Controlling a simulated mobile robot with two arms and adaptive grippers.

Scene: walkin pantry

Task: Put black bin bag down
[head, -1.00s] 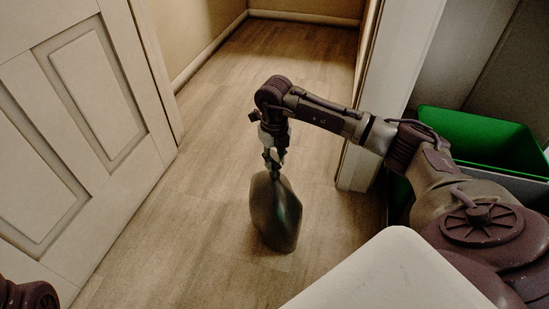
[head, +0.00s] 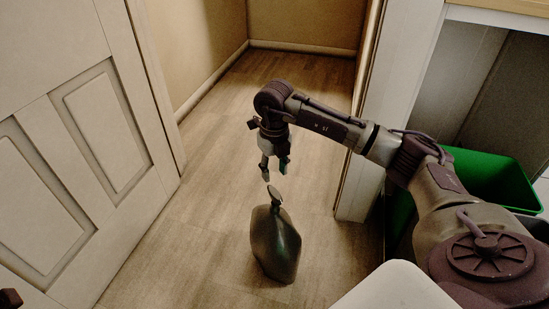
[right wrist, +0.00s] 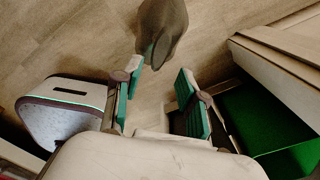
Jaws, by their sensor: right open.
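The black bin bag (head: 276,246) stands upright on the wooden floor in the doorway, its tied neck (head: 274,196) pointing up. It also shows at the top of the right wrist view (right wrist: 165,25). My right gripper (head: 274,174) is open and empty just above the neck, with a small gap between the fingertips and the bag. In the right wrist view its two green-padded fingers (right wrist: 160,85) are spread apart, with the bag beyond them. My left gripper cannot be made out; only a small dark part shows at the lower left edge of the head view.
A white panelled door (head: 100,130) stands at the left. A white door frame (head: 365,185) is close to my right arm. A green bin (head: 490,178) stands right of the frame, under a counter. The floor (head: 235,110) beyond the bag is clear.

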